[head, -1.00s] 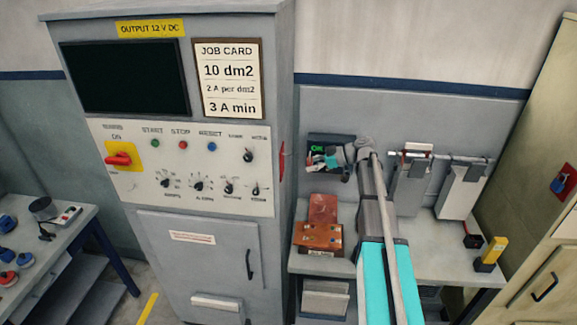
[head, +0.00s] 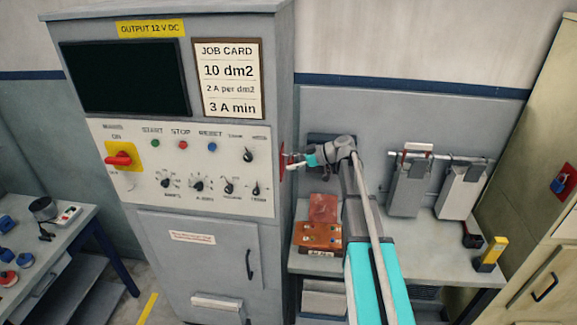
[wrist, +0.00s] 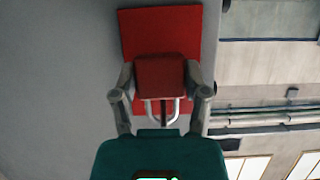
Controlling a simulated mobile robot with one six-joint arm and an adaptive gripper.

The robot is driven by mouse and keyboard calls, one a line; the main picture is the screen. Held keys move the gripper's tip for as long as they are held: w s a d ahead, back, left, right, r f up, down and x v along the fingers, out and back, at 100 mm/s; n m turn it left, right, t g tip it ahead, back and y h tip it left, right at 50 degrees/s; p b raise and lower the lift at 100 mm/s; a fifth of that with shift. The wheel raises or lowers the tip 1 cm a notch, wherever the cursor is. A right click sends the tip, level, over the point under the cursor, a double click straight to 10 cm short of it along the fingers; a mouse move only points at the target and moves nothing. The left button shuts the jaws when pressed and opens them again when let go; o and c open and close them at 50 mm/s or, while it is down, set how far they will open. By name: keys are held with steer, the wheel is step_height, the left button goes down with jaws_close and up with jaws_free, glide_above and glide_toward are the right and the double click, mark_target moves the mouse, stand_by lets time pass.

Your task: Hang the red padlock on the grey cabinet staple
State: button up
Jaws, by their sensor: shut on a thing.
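The red padlock (wrist: 160,76) is between the fingers of my gripper (wrist: 160,82) in the wrist view, and the gripper is shut on it. Its pale metal shackle (wrist: 177,112) shows below the body there, with a dark bar between its sides. A flat red plate (wrist: 190,32) on the grey surface lies just behind the padlock. In the head view my gripper (head: 295,163) is at the right side wall of the grey cabinet (head: 286,80), by the red plate (head: 282,160). I cannot make out the staple or whether the shackle is on it.
Grey units (head: 410,187) hang from a rail to the right.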

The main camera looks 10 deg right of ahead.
steer(key=shift+w+a+f+b, duration=0.2)
steer(key=shift+a+f+b, duration=0.1)
steer(key=shift+a+f, duration=0.25)
steer(key=shift+f, duration=0.25)
steer(key=o, duration=1.3)
